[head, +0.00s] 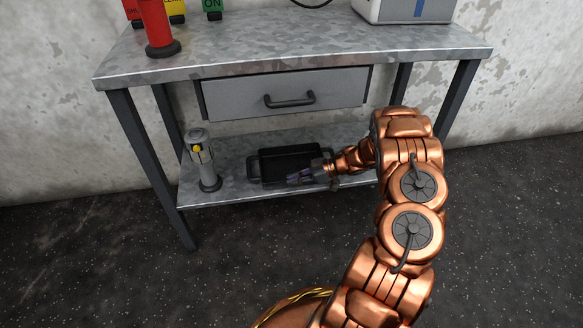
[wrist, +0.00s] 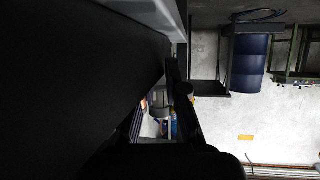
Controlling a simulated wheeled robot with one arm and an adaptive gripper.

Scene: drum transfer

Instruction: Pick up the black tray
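The black tray (head: 275,167) lies flat on the lower metal shelf of the workbench, with a handle at its left end. My gripper (head: 318,177) reaches in from the right and is at the tray's right end, overlapping it in the head view. The tray's right handle is hidden behind the gripper. In the wrist view a large black surface fills the left half, very close to the camera; it is too dark to tell where tray and gripper part. Whether the fingers are open or closed on the tray does not show.
A grey cylinder post with a yellow part (head: 203,160) stands on the shelf left of the tray. A closed drawer (head: 285,95) with a handle hangs above. Red, yellow and green items and a grey box (head: 405,8) are on the worktop (head: 290,50). Bench legs flank the shelf.

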